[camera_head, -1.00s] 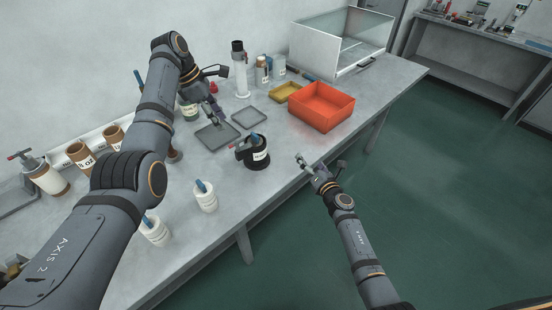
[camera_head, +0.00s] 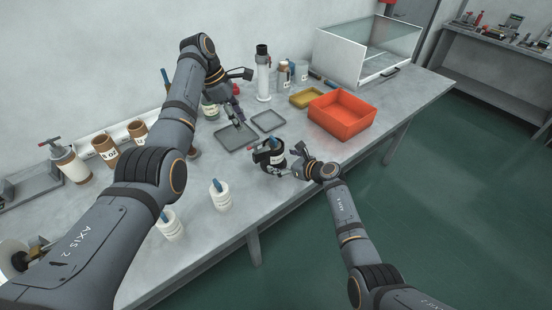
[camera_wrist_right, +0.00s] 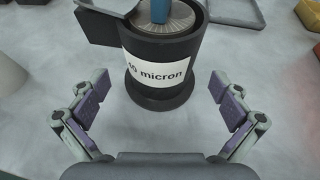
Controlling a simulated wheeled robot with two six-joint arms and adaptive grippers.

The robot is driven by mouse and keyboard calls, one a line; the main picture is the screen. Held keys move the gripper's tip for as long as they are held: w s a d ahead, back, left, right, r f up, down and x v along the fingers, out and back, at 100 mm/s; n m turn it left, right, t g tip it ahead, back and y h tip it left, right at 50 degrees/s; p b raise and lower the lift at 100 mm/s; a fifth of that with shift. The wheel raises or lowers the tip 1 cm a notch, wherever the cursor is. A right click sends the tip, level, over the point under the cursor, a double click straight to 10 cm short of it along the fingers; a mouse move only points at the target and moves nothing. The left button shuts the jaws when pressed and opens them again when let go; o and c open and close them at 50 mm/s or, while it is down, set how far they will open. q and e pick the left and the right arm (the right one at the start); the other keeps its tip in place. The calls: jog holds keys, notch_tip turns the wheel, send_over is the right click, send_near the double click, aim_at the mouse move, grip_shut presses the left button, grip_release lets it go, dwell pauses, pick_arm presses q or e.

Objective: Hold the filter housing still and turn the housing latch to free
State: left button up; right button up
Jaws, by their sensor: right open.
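The filter housing (camera_head: 272,153) is a black cylinder with a white label on the near part of the bench. In the right wrist view the housing (camera_wrist_right: 161,90) stands upright, its label reading "micron", with a blue handle and pale ribbed filter inside. A dark block and flat plate, perhaps the latch (camera_wrist_right: 105,12), stick out at its upper left. My right gripper (camera_head: 289,174) is beside the housing. In the right wrist view my right gripper (camera_wrist_right: 160,112) is open, its fingers on either side and apart from it. My left gripper (camera_head: 240,122) hangs over the grey trays; its jaw state is unclear.
Two grey trays (camera_head: 229,142) lie behind the housing. An orange bin (camera_head: 341,118) and a yellow tray (camera_head: 306,98) are to the right. White filters (camera_head: 220,199) stand at the front left. Brown jars (camera_head: 106,152) and a white-and-black cylinder (camera_head: 263,75) stand further back.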

jog(key=shift+x, duration=2.5)
jog(key=c, duration=1.7)
jog(key=shift+o, duration=0.2)
